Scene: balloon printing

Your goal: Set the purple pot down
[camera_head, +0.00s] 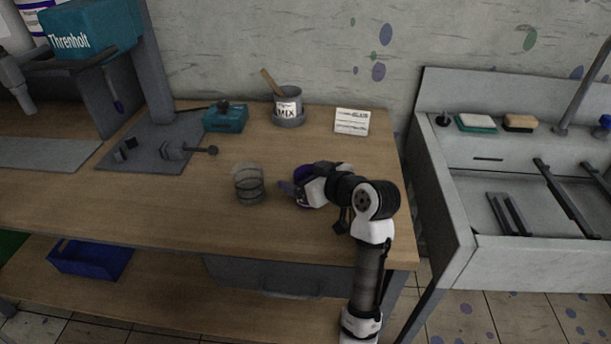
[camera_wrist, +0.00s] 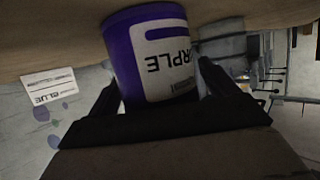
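The purple pot (camera_wrist: 150,50) with a white label reading PURPLE fills the middle of the wrist view, between the two fingers of my gripper (camera_wrist: 155,95). The fingers lie on either side of it and appear closed on it. In the head view the pot (camera_head: 302,172) shows only as a bit of purple, mostly hidden by my gripper (camera_head: 300,190). It is at or just above the wooden table (camera_head: 215,222); I cannot tell whether its base touches the wood.
A clear beaker (camera_head: 248,184) stands just left of my gripper. Behind are a grey MIX pot (camera_head: 288,106) with a wooden stick, a white card (camera_head: 352,121) and a teal box (camera_head: 224,120). A sink (camera_head: 530,190) is at right. Bare wood lies in front of the beaker.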

